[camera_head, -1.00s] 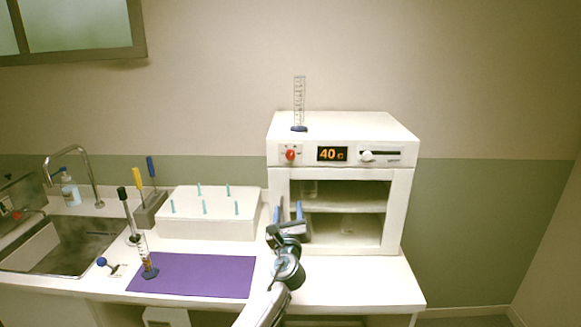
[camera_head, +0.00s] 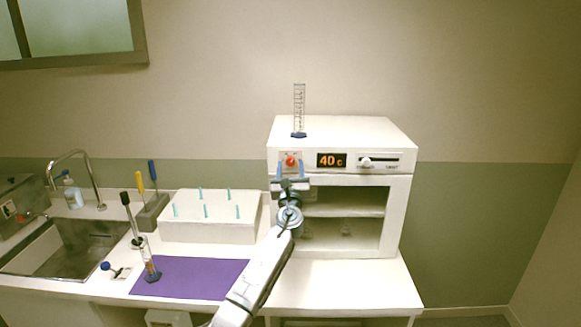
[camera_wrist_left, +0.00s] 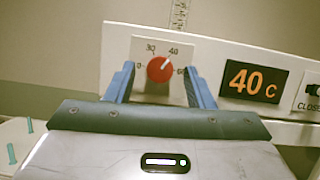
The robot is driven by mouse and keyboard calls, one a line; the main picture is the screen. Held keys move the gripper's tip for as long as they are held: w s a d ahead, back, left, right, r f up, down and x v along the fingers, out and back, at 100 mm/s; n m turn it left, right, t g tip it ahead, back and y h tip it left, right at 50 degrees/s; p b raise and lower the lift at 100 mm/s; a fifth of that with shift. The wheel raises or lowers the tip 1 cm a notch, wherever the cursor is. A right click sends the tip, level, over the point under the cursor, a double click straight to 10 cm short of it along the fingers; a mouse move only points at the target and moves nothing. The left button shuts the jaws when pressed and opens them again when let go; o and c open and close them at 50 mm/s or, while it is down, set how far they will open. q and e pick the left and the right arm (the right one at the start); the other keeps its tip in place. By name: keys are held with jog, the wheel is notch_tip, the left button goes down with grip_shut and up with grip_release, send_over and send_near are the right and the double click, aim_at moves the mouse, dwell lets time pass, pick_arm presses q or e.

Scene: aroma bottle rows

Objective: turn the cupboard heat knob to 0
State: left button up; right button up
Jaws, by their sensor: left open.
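The red heat knob (camera_head: 290,161) is on the left of the white cupboard's (camera_head: 393,215) upper front panel. In the left wrist view the knob (camera_wrist_left: 160,69) sits on a scale plate marked 0, 30, 40 and 60, its white pointer line towards 40. The display (camera_head: 332,160) reads 40 C. My left gripper (camera_head: 290,170) is open in front of the knob. In the left wrist view its blue fingers (camera_wrist_left: 160,80) stand to either side of the knob, apart from it. My right gripper is not in view.
A graduated cylinder (camera_head: 299,112) stands on the cupboard top. A slider (camera_head: 367,162) is right of the display. A white peg block (camera_head: 210,228), purple mat (camera_head: 190,277) and sink (camera_head: 62,250) are to the left. The counter front right (camera_head: 350,285) is clear.

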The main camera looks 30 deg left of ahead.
pick_arm(q)
jog(key=shift+w+a, duration=0.1)
jog(key=c, duration=1)
